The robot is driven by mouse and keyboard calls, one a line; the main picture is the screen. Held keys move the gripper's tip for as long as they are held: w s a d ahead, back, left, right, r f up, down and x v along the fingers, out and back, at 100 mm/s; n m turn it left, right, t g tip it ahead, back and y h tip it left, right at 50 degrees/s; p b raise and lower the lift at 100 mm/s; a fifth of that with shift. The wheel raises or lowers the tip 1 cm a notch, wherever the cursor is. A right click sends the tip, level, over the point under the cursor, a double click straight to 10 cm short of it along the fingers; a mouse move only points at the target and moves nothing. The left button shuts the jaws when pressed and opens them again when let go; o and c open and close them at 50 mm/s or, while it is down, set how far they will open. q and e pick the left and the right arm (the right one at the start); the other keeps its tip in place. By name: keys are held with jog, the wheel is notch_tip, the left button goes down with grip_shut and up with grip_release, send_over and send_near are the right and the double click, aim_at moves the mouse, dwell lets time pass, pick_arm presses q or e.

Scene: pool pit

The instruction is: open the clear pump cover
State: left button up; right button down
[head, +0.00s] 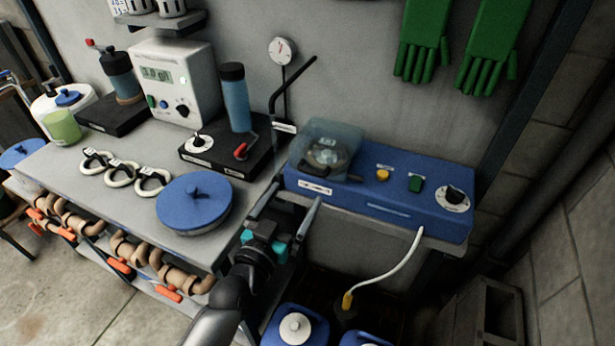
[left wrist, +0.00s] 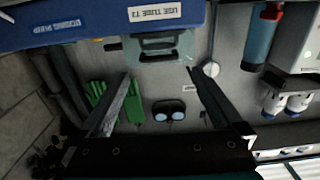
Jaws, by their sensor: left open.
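The clear pump cover (head: 318,137) is a see-through, bluish box on the left end of the blue pump unit (head: 415,203). It looks shut over the dark round pump head (head: 326,154) inside. In the left wrist view the cover (left wrist: 160,45) shows at top centre, with a handle-like bar on its front. My left gripper (head: 296,192) is open and empty, in front of and below the cover, apart from it. In the left wrist view, the gap between its fingertips (left wrist: 158,74) lies just below the cover in the picture. My right gripper is in neither view.
A grey bench left of the pump holds a round blue lid (head: 194,202), white rings (head: 120,175) and a blue cylinder on a black stand (head: 236,98). A white hose (head: 397,266) hangs before the unit. Blue containers (head: 296,326) stand below. Green gloves (head: 424,40) hang behind.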

aim_at(308, 173)
pick_arm(q)
jog(key=b+x, duration=0.1)
jog(key=x, duration=0.6)
jog(key=shift+w+d, duration=0.1)
jog(key=shift+c, duration=0.2)
grip_shut()
dwell(0.5)
